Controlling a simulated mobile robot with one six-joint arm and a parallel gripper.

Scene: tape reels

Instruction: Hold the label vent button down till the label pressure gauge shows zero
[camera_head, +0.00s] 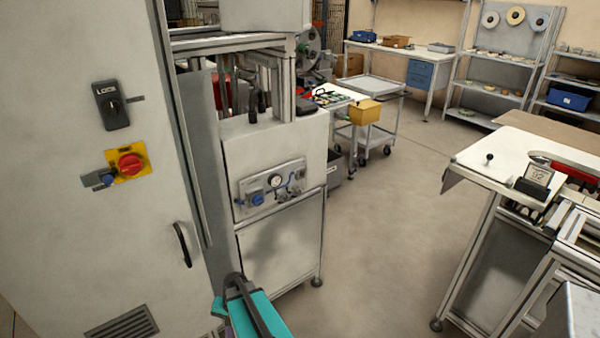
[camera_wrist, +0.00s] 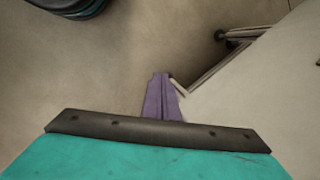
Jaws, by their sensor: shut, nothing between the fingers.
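A small panel (camera_head: 250,183) on the front of the pale machine cabinet carries a round white-faced gauge (camera_head: 275,181) and blue fittings, among them a blue knob or button (camera_head: 257,198) at its lower left. I cannot tell which blue fitting is the vent button, and the gauge reading is too small to make out. My teal arm shows low in the head view, below and in front of this panel and apart from it. In the wrist view my gripper (camera_wrist: 162,98) has its purple fingers shut together, with nothing between them. The panel is not recognisable there.
A tall grey cabinet (camera_head: 80,230) with a red knob on a yellow plate (camera_head: 128,162) and a black handle (camera_head: 183,245) stands close on the left. A workbench (camera_head: 500,165) stands at right. A trolley with a yellow bin (camera_head: 365,112) is behind. Open floor (camera_head: 390,230) lies between.

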